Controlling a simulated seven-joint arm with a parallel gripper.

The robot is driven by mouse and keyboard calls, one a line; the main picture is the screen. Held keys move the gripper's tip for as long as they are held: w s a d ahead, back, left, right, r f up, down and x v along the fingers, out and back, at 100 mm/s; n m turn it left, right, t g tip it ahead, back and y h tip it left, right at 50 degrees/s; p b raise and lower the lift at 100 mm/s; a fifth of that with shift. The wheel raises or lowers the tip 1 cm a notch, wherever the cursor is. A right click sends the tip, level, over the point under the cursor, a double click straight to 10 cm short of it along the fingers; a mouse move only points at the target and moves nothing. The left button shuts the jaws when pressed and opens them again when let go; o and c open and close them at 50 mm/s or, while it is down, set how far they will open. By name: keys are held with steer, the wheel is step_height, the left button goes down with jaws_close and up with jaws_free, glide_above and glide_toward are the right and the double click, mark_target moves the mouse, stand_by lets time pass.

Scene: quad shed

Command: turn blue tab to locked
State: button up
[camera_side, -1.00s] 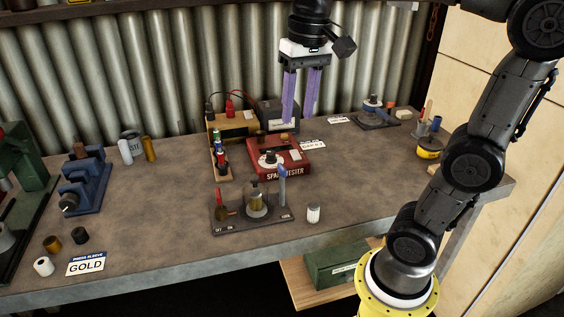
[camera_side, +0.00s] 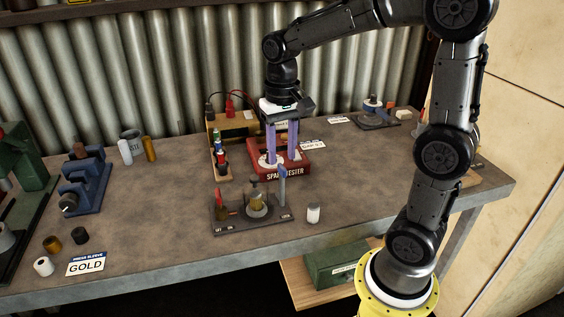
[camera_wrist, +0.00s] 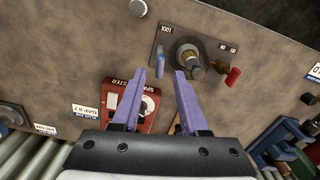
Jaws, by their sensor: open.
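The blue tab (camera_side: 283,171) sits at the top of a pale post on the right of a dark grey base plate (camera_side: 232,226). It also shows in the wrist view (camera_wrist: 160,54), just beyond my fingertips. My gripper (camera_side: 281,160) points down with its purple fingers apart and empty, over the red spark tester (camera_side: 282,171) and behind the tab. A brass part (camera_side: 256,204) and a red-handled piece (camera_side: 220,203) stand on the same plate. I cannot tell which position the tab marks.
A white-topped jar (camera_side: 313,214) stands right of the plate. A rack of small coloured parts (camera_side: 220,162) and a yellow box (camera_side: 235,124) are left of and behind the tester.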

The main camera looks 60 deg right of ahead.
mark_target(282, 166)
steer(key=shift+f, duration=1.7)
jaws_close()
